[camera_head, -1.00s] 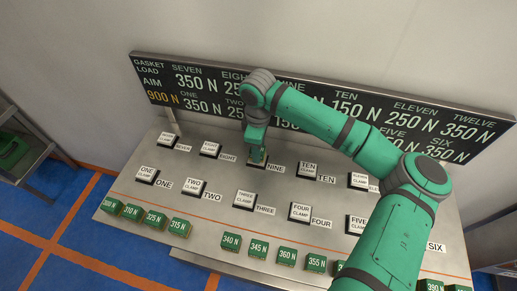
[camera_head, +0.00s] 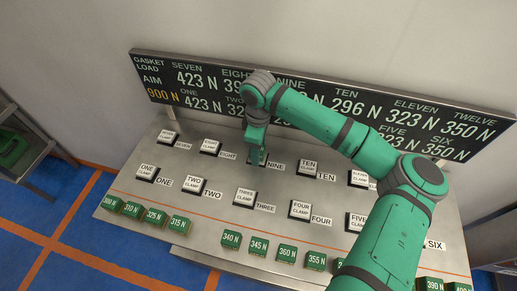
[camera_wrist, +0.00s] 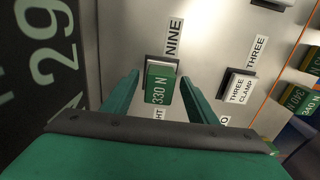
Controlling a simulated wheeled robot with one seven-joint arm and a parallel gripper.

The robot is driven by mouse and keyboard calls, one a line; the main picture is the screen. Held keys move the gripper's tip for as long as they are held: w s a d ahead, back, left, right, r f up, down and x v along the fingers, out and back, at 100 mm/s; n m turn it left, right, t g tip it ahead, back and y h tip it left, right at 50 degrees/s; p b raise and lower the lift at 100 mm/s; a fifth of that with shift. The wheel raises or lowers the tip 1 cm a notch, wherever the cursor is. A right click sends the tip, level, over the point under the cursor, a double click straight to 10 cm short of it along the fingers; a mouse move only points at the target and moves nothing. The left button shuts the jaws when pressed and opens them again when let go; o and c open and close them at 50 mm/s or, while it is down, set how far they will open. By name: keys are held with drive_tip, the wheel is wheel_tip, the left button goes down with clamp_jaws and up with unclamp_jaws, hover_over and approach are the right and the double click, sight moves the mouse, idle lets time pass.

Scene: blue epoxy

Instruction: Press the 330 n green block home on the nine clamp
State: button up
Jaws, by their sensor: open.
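The green 330 N block (camera_wrist: 160,85) sits at the nine clamp, beside the NINE label (camera_wrist: 174,38) in the wrist view. That label (camera_head: 275,165) also shows in the head view. My gripper (camera_wrist: 160,73) is open, with one finger on each side of the block and a visible gap to each. In the head view my gripper (camera_head: 256,157) is low over the nine clamp and hides most of it and the block. How deep the block sits cannot be told.
Three clamp (camera_head: 245,198), eight clamp (camera_head: 210,147) and ten clamp (camera_head: 308,167) stand around it. Several green blocks (camera_head: 287,253) line the front edge of the bench. The load board (camera_head: 210,80) stands close behind, reading 423 N for seven and 296 N for ten.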

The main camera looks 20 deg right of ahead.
wheel_tip(320, 180, up, 11)
drive_tip(key=shift+f, duration=0.2)
idle(0.3)
